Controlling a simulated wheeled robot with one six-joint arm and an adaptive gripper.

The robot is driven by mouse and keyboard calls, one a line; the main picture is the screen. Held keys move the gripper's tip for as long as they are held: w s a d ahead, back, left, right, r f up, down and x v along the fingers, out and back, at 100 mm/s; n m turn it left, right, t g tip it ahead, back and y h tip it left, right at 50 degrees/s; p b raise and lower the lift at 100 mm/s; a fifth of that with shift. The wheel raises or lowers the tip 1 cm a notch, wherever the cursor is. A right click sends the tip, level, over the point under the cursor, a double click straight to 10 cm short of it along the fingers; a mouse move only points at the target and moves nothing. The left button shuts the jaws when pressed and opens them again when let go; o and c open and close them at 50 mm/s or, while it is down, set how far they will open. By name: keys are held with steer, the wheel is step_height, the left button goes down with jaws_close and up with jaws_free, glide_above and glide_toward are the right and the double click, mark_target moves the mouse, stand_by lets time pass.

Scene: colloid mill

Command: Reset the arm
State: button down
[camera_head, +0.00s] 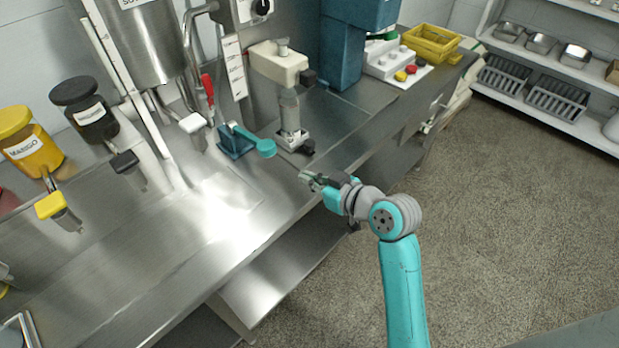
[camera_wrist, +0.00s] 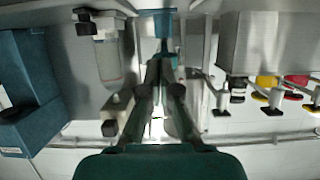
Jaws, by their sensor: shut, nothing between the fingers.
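My arm reaches up from the bottom right in the head view, and my gripper (camera_head: 309,180) is near the front edge of the steel counter (camera_head: 190,250). In the wrist view my gripper (camera_wrist: 159,75) points ahead with its fingers together and nothing held. A teal scoop (camera_head: 264,147) rests on a dark blue holder (camera_head: 236,142) to the left of the gripper, apart from it. In the wrist view a blue piece (camera_wrist: 157,22) shows beyond the fingertips.
A cream-topped device (camera_head: 278,65) stands behind the gripper. Yellow (camera_head: 32,146) and black (camera_head: 88,112) dispensers are at left. The floor (camera_head: 500,200) at right is clear.

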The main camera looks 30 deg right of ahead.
stand_by(0.5)
steer(key=s+a+f+m+h, duration=0.1)
steer(key=s+f+m+h, duration=0.1)
steer(key=s+f, duration=0.55)
steer(key=s+a+f+m+h, duration=0.15)
steer(key=s+f, duration=0.25)
steer(key=s, duration=0.6)
steer(key=s+r, duration=0.2)
steer(key=s, duration=0.9)
steer(key=s+a+r+t, duration=0.1)
steer(key=s+r, duration=0.1)
steer(key=s, duration=0.8)
steer(key=shift+s+a+r+h, duration=0.25)
steer(key=shift+s+r+h, duration=0.1)
steer(key=shift+s+h, duration=0.1)
steer(key=shift+w, duration=0.1)
